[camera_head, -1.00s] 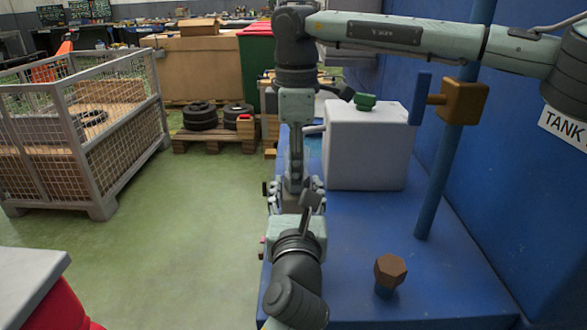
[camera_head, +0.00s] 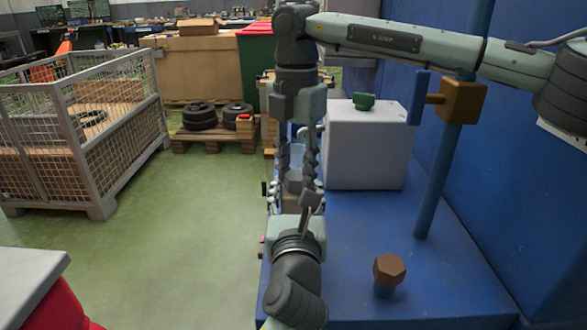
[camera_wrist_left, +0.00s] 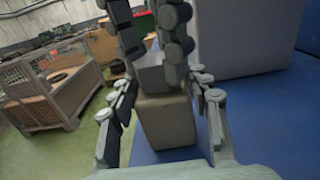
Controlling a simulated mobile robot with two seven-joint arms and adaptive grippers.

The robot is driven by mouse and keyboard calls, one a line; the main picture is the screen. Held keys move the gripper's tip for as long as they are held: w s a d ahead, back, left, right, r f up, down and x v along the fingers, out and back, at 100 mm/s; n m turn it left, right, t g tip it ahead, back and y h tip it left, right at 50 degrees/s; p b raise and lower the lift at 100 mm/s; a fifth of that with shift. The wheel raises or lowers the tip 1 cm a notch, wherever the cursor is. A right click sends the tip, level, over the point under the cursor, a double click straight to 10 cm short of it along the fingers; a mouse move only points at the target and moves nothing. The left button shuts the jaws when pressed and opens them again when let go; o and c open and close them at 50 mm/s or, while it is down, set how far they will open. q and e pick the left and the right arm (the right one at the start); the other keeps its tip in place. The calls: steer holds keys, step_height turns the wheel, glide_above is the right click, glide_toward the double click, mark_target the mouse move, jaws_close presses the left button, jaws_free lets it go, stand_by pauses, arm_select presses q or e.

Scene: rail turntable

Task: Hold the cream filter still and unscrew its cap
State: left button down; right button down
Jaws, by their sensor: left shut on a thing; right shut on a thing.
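The cream filter (camera_wrist_left: 168,122) stands upright on the blue bench in the left wrist view, a boxy beige body with a grey cap (camera_wrist_left: 150,73) on top. My left gripper (camera_wrist_left: 163,92) is shut on the filter body, one finger on each side. My right gripper (camera_wrist_left: 152,50) comes down from above and is shut on the cap. In the head view, my left gripper (camera_head: 294,200) reaches in from below and my right gripper (camera_head: 297,172) hangs over it. The fingers hide most of the filter there, with only a grey patch of the cap (camera_head: 293,186) showing.
A white tank with a green cap (camera_head: 363,101) stands just right of the grippers. A blue post (camera_head: 448,170) with a brass valve (camera_head: 463,101) and a brown hexagonal knob (camera_head: 389,269) are further right. The blue bench (camera_head: 450,280) is otherwise clear at front.

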arm_select(q)
steer(key=shift+r, duration=0.15)
arm_select(e)
steer(key=shift+d+f, duration=0.2)
steer(key=shift+d, duration=0.05)
steer(key=n, duration=0.4)
steer(key=shift+n, duration=0.3)
arm_select(q)
steer(key=shift+a+r, duration=0.1)
arm_select(e)
steer(key=shift+n, duration=0.8)
steer(key=n, duration=0.2)
steer(key=shift+n, duration=0.4)
steer(key=shift+r, duration=0.3)
arm_select(q)
steer(key=shift+w+f, duration=0.1)
steer(key=shift+f, duration=0.15)
arm_select(e)
steer(key=shift+w+r, duration=0.2)
steer(key=shift+r, duration=0.95)
arm_select(q)
steer(key=shift+f, duration=0.15)
arm_select(e)
steer(key=shift+r, duration=0.4)
